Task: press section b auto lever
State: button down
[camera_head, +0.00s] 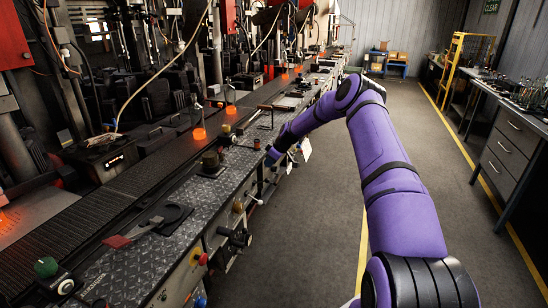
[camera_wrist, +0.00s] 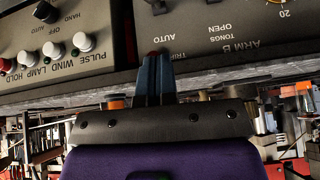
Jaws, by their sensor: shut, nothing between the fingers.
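In the wrist view the control panel (camera_wrist: 100,55) appears upside down. My gripper (camera_wrist: 153,58) is shut and empty, its blue-grey fingers together and pointing at the panel's lower edge. A small dark red tip (camera_wrist: 153,53) shows right at the fingertips; I cannot tell whether they touch it or whether it is the auto lever. The words AUTO and TRIP (camera_wrist: 167,46) are printed just beside it. To the right the panel reads ARM B and TONGS OPEN.
Glowing orange pieces (camera_head: 199,134) stand along the conveyor line. The grey floor aisle (camera_head: 330,190) is clear.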

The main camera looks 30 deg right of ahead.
jog(key=f, duration=0.5)
jog(key=shift+w+a, duration=0.2)
jog(key=shift+a, duration=0.05)
jog(key=shift+s+f, duration=0.1)
jog(key=shift+f, duration=0.45)
jog(key=shift+s+d+f+t+y, duration=0.35)
jog(key=shift+f+t+y, duration=0.15)
jog(key=shift+t, duration=0.1)
notch_tip(320, 180, down, 8)
jog(key=s+d+t+y, duration=0.1)
jog(key=shift+s+r, duration=0.15)
jog(key=shift+s, duration=0.15)
dwell(0.4)
dwell(0.6)
